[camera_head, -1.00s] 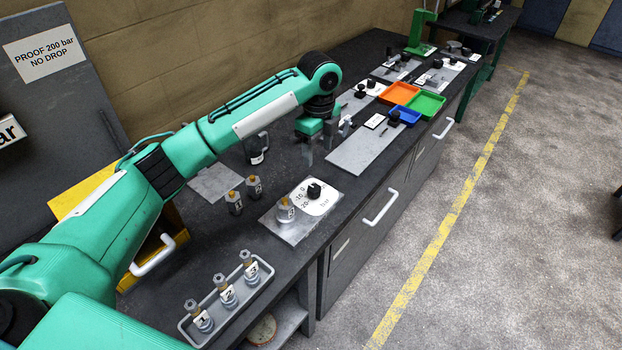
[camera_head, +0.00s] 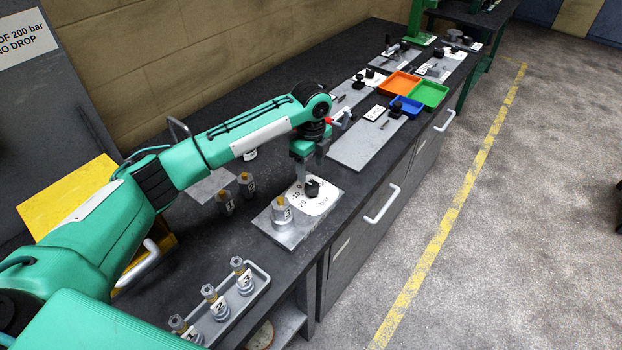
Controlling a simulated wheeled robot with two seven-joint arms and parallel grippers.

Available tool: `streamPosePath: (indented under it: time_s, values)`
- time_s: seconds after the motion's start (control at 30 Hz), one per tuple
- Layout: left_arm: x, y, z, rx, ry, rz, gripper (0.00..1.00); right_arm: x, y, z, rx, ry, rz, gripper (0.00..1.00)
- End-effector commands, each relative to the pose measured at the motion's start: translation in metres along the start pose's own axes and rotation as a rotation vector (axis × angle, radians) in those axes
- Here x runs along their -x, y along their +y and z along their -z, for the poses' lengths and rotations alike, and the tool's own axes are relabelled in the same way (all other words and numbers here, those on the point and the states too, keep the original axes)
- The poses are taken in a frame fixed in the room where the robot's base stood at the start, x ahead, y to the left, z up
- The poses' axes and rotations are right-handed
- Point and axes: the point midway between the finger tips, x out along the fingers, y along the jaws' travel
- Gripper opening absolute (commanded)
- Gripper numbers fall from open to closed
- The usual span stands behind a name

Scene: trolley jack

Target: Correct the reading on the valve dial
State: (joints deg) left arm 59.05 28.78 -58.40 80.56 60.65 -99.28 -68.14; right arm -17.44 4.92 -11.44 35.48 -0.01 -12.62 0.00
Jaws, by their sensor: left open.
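The valve dial (camera_head: 317,204) is a white round-cornered face with printed numbers and the word "bar", and a black knob (camera_head: 312,187) stands on it. It sits on a grey metal plate (camera_head: 290,236) near the bench's front edge. A grey fitting with a yellowish top and a number tag (camera_head: 282,213) stands on the same plate, left of the dial. My left gripper (camera_head: 309,168) is open and empty, fingers down, just behind and above the knob. The gripper hides part of the dial's far edge. The exact reading is too small to tell. My right gripper is not in view.
A grey tray (camera_head: 250,299) with several tagged fittings is at the front left. Two tagged fittings (camera_head: 246,184) stand behind the dial plate.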

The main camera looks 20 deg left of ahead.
Motion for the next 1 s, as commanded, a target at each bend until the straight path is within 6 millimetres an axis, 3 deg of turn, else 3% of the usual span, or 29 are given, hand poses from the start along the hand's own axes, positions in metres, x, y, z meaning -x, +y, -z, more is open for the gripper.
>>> streamPosePath:
  time_s: [0.3, 0.73, 0.77, 0.9, 1.0]
  values:
    - [-0.053, 0.0, 0.001, 0.0, 0.0, -0.002, 0.6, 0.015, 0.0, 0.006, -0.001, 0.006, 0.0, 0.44]
    - [-0.066, 0.0, 0.0, -0.001, -0.001, 0.0, 0.6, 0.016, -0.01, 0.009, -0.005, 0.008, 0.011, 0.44]
    - [-0.066, 0.0, 0.0, -0.001, -0.001, 0.0, 0.58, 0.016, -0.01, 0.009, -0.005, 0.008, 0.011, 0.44]
    - [-0.066, 0.0, 0.0, -0.001, -0.001, 0.0, 0.31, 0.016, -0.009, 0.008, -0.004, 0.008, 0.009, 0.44]
    - [-0.066, 0.0, 0.0, -0.001, -0.001, 0.0, 0.16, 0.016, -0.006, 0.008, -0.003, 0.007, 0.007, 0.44]
